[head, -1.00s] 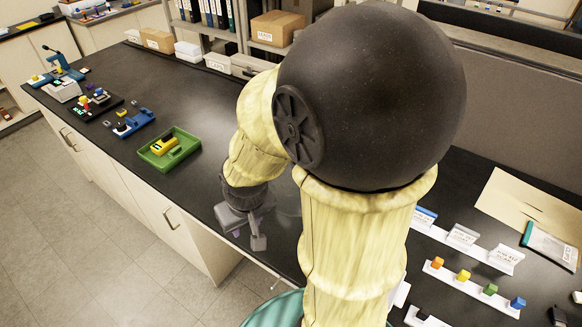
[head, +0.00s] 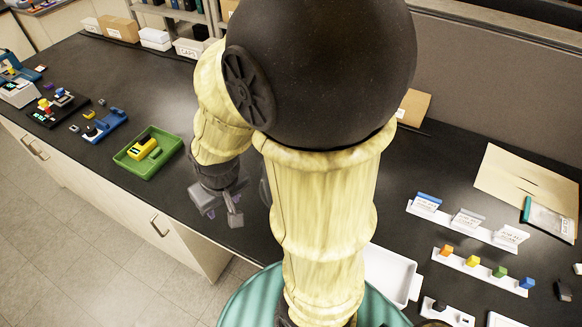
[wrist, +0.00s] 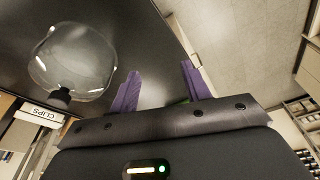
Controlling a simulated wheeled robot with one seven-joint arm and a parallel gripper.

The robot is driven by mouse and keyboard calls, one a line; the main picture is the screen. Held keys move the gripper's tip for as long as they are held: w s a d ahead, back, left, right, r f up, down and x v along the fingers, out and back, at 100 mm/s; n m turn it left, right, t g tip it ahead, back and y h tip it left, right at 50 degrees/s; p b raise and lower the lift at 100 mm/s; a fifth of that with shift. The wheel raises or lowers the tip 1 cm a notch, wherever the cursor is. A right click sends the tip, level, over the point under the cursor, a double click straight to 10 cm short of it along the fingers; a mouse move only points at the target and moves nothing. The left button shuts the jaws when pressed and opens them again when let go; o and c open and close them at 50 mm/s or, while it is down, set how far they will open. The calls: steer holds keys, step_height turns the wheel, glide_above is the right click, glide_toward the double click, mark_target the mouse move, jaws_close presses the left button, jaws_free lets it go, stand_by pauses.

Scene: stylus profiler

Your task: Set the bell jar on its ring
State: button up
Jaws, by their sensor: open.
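The bell jar (wrist: 75,62) is a clear glass dome with a black knob (wrist: 60,96). It shows at the left of the wrist view, above the dark bench top. My gripper (wrist: 160,70) has two purple fingers spread apart with nothing between them, and the jar is off to their left, apart from them. In the head view my gripper (head: 222,212) hangs over the front part of the bench, right of the green tray. My own arm hides much of the bench behind it there. I cannot make out the ring in either view.
The green tray (head: 125,158) holds a yellow device (head: 143,149). Blue and black fixtures (head: 105,125) stand farther left. A white box labelled CLIPS (wrist: 38,113) is near the jar in the wrist view. At right are a rack of coloured blocks (head: 484,272) and a folder (head: 510,180).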

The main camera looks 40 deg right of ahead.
steer(key=o, duration=0.3)
steer(key=shift+f, duration=0.2)
steer(key=w+d+f+n+g+h+b, duration=0.2)
steer(key=d+f+n+g+h, duration=0.4)
steer(key=f+n+g+h, duration=0.15)
steer(key=w+d+r+n+t+h+b, duration=0.1)
steer(key=w+d+n+h, duration=0.1)
steer(key=w+n+h, duration=0.6)
steer(key=shift+w+d+r+t+h, duration=0.15)
steer(key=shift+w+d+t+h, duration=0.35)
steer(key=shift+h, duration=0.65)
steer(key=shift+n, duration=0.25)
